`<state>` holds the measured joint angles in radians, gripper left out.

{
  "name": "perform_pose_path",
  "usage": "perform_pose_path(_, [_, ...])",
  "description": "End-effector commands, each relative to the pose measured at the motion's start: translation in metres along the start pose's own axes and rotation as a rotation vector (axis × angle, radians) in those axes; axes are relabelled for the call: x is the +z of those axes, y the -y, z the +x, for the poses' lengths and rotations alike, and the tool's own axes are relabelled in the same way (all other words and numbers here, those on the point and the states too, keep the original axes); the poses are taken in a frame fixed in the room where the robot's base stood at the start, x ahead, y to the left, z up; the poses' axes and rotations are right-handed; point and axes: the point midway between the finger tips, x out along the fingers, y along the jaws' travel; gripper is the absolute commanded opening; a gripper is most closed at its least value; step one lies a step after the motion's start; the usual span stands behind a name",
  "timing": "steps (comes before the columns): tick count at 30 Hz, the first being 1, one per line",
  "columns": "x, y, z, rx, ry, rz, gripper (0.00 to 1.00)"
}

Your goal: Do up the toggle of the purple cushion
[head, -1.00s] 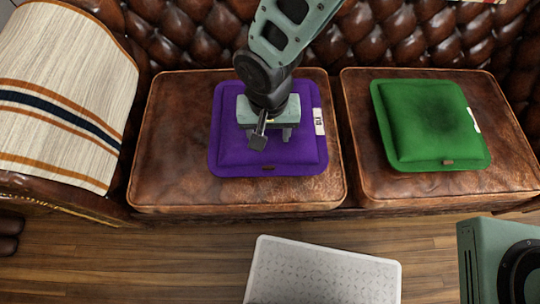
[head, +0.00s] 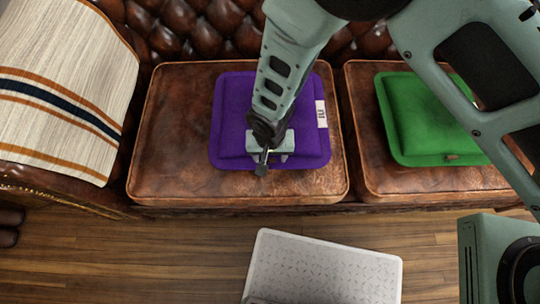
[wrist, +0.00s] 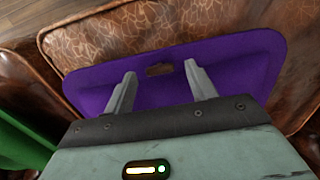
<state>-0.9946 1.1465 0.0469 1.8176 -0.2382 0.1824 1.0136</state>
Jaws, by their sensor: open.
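The purple cushion (head: 232,110) lies flat on the left brown leather seat. It also shows in the wrist view (wrist: 235,65). Its small brown toggle (wrist: 158,70) sits on the flat purple border near the front edge. In the head view the toggle is hidden behind my gripper. My gripper (head: 268,159) is over the front part of the cushion, pointing down. In the wrist view the two fingers of my gripper (wrist: 160,75) are open, one on each side of the toggle, with nothing between them. I cannot tell whether the fingertips touch the cloth, or how the toggle is fastened.
A green cushion (head: 408,125) with its own brown toggle (head: 452,156) lies on the right seat, partly behind my arm. A striped blanket (head: 60,70) covers the left armrest. A pale patterned panel (head: 325,270) is below the sofa's front. The seat's left part is clear.

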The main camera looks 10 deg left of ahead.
Motion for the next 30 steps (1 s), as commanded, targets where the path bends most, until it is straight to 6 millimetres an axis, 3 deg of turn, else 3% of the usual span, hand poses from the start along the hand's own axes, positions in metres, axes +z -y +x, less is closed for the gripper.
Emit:
perform_pose_path(4, [0.0003,-0.0003,0.0108,0.001,0.000,-0.002,0.56])
perform_pose_path(13, [0.0001,0.0000,0.0125,0.000,0.000,-0.002,0.56])
perform_pose_path(14, [0.0001,0.0000,0.0125,0.000,0.000,-0.001,0.54])
perform_pose_path(18, [0.0002,-0.0001,0.0124,0.000,0.000,-0.001,0.15])
perform_pose_path(19, [0.0002,-0.0001,0.0124,0.000,0.000,-0.001,0.11])
perform_pose_path(24, [0.0003,-0.0001,0.0124,0.000,0.000,-0.026,0.11])
perform_pose_path(30, [0.0005,0.0000,0.0124,0.000,0.001,-0.194,0.11])
